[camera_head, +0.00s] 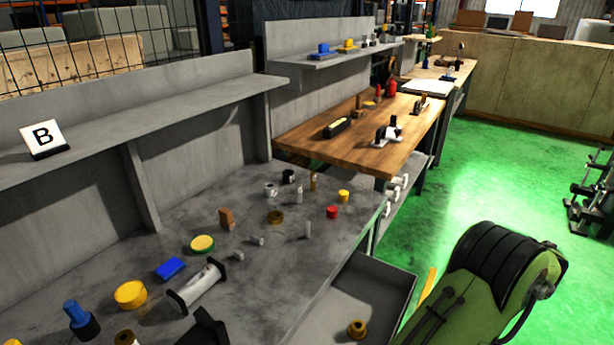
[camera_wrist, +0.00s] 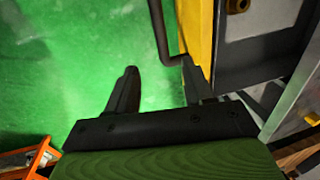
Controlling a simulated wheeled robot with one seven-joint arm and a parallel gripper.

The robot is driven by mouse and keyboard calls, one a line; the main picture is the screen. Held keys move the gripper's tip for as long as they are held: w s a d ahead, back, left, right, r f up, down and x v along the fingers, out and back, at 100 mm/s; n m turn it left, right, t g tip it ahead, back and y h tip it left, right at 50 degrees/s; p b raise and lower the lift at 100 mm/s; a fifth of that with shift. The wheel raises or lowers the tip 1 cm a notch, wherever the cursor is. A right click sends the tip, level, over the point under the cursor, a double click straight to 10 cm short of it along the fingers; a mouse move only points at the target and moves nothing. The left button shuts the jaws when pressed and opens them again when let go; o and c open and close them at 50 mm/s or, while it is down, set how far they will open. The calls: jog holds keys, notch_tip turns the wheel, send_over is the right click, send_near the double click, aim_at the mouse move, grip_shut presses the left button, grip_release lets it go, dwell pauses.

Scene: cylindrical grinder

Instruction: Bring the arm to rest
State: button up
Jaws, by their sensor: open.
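My gripper (camera_wrist: 158,66) shows in the wrist view with its two dark fingers spread apart and nothing between them. Green floor lies behind the gap, and a dark bent bar and a yellow upright are just beyond the right finger. I cannot tell whether that finger touches the yellow upright. In the head view my green and black arm (camera_head: 470,285) reaches in at the lower right, beside the grey workbench (camera_head: 325,245). I cannot make out my gripper in the head view.
The grey bench holds a grey cylinder with black ends (camera_head: 197,286), a blue block (camera_head: 170,268) and several small parts. An open drawer (camera_head: 375,285) sticks out beside my arm, with a brass part (camera_head: 357,328) inside.

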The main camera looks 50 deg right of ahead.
jog(key=w+a+r+n+p, duration=0.25)
jog(key=w+r, duration=0.75)
jog(key=w, duration=0.5)
jog(key=w+a+r+n+h+p, duration=0.15)
jog(key=w+a+r+n, duration=0.45)
jog(key=w+a+r, duration=0.6)
jog(key=w+a+r+n+t+p, duration=0.1)
jog(key=w+a+r+n, duration=0.1)
jog(key=a, duration=0.5)
jog(key=w+a+r+n+p, duration=0.1)
jog(key=w+a, duration=0.1)
jog(key=a, duration=0.6)
jog(key=s+a+r+n+t+y+p, duration=0.1)
jog(key=s+a+n, duration=0.4)
jog(key=a, duration=0.8)
jog(key=shift+s+r+t+p, duration=0.4)
jog(key=shift+s+t+p, duration=0.15)
jog(key=shift+s+t, duration=0.15)
